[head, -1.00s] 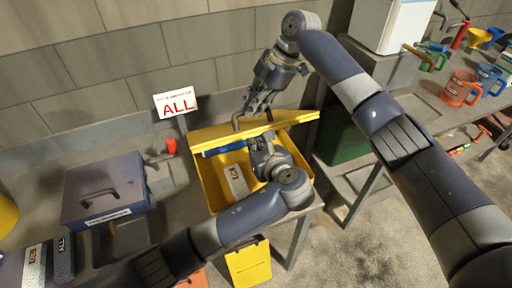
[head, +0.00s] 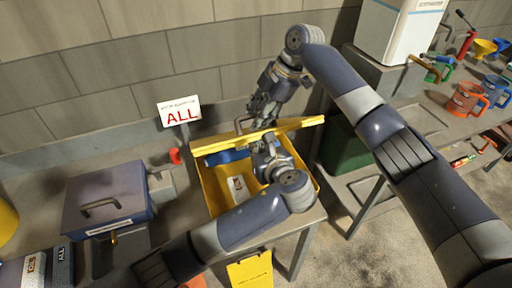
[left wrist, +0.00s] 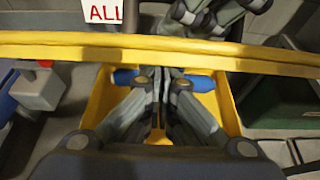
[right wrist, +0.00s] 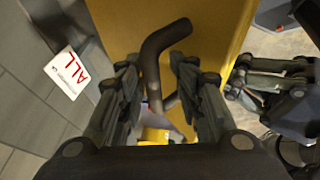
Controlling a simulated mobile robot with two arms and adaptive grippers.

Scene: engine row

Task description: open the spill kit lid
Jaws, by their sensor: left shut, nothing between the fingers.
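The spill kit is a yellow box (head: 207,190) on the bench, with its yellow lid (head: 298,125) raised and tilted above the opening. A blue roll (head: 228,157) and a white labelled packet (head: 238,187) lie inside. My left gripper (left wrist: 158,112) is shut and empty, over the box on the near side of the lid. The lid edge crosses the left wrist view (left wrist: 160,45) above it. My right gripper (right wrist: 158,85) is open behind the lid, its fingers on either side of the dark bent lid handle (right wrist: 155,55). Contact with the handle is unclear.
A blue-grey case (head: 105,195) and a red-knobbed part (head: 175,156) stand left of the kit. A white sign reading ALL (head: 180,111) stands behind. A green bin (head: 343,150) and a white container (head: 398,25) are at right. A yellow panel (head: 250,272) hangs below the box.

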